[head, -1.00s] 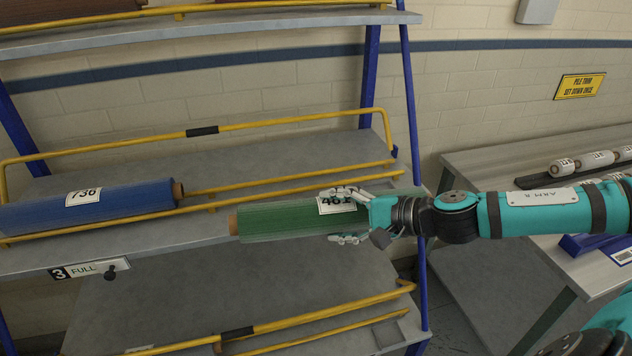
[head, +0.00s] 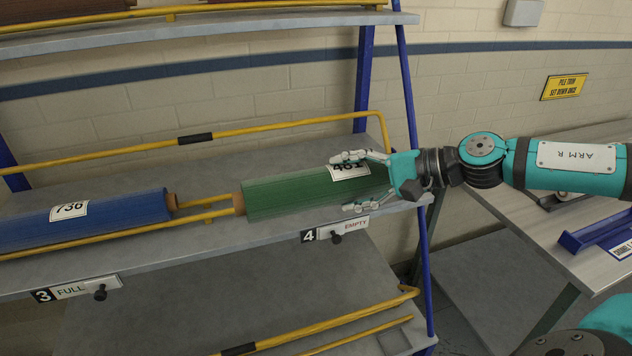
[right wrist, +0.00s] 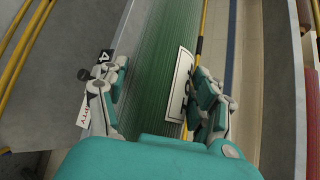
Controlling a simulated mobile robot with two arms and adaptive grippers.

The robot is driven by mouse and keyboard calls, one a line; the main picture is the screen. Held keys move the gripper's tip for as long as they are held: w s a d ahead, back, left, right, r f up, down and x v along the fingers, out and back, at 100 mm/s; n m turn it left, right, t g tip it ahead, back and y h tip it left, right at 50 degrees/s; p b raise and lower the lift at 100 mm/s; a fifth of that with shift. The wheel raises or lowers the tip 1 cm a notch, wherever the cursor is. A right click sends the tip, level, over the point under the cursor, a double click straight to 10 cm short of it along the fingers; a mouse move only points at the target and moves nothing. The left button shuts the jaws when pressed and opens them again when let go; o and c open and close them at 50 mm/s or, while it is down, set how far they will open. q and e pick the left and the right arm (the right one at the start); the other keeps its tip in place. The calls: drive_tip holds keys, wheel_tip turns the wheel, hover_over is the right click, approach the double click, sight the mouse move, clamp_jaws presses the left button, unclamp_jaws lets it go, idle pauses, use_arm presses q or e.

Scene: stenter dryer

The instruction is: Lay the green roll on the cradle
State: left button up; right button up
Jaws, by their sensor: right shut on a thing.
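The green roll (head: 285,195), with a white number label, lies roughly level over the right bay of the shelf. My right gripper (head: 346,183) is shut on its right end, one finger behind and one in front. The right wrist view also shows the green roll (right wrist: 158,75) between the fingers. The cradle is the yellow rails (head: 210,215) on the shelf; its rear rail (head: 270,126) runs behind the roll. The front rail under the roll is hidden, so I cannot tell whether the roll touches it. My left gripper is not in view.
A blue roll (head: 95,218) lies in the bay to the left, tagged 3 FULL (head: 75,288). The bay under the green roll is tagged 4 EMPTY (head: 335,229). A blue upright (head: 408,100) stands behind the gripper. A grey table (head: 510,210) is at right.

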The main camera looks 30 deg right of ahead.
drive_tip(key=w+d+f+p, duration=0.1)
drive_tip(key=w+d+p, duration=0.1)
drive_tip(key=w+p, duration=0.1)
drive_tip(key=w+d+f+p, duration=0.2)
drive_tip(key=w+p, duration=0.2)
drive_tip(key=w, duration=0.2)
drive_tip(key=w+d+f+p, duration=0.1)
drive_tip(key=w+d+p, duration=0.1)
drive_tip(key=w+p, duration=0.2)
drive_tip(key=shift+w+d+f, duration=0.35)
drive_tip(key=shift+w+d, duration=0.05)
drive_tip(key=shift+w, duration=0.25)
drive_tip(key=shift+f+b, duration=0.6)
drive_tip(key=shift+b, duration=0.3)
